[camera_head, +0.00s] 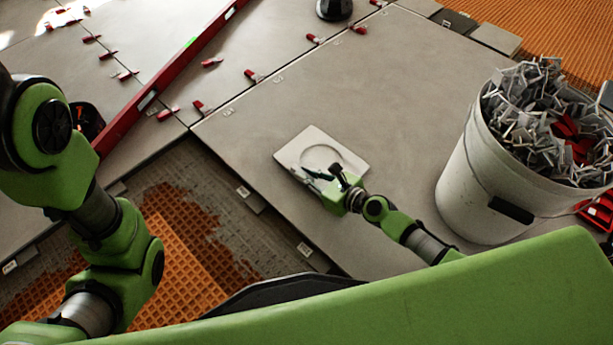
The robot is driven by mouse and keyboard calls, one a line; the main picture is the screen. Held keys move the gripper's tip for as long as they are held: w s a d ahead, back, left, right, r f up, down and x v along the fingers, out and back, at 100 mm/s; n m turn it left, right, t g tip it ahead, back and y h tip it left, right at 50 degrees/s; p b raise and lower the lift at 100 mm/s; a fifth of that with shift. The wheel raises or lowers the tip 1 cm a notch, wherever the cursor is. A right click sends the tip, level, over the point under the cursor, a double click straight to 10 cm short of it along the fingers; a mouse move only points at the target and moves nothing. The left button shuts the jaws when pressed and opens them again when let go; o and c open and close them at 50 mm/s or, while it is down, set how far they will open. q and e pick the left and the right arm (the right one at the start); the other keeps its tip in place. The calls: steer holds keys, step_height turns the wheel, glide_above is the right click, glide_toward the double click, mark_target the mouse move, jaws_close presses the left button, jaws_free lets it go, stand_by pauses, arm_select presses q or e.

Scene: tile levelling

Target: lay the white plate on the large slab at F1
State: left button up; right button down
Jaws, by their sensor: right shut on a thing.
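The white plate (312,143) is a flat square with a round ring mark. It shows over the near left part of the large grey slab (385,90); I cannot tell whether it touches the slab. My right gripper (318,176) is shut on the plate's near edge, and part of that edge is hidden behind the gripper. My left arm comes in from the left, but its gripper is not in view.
A white bucket (462,190) full of grey and red clips stands on the right. A long red level (170,82) lies across the slabs at left. Red wedges (253,76) line the joints. An open patch with orange matting (190,265) lies near left.

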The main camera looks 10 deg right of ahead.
steer(key=shift+f, duration=0.2)
steer(key=c, duration=2)
jaws_free()
steer(key=shift+c, duration=0.2)
steer(key=shift+r, duration=0.1)
steer(key=shift+r, duration=0.25)
steer(key=p+v, duration=0.2)
steer(key=v, duration=1)
steer(key=shift+p, duration=0.4)
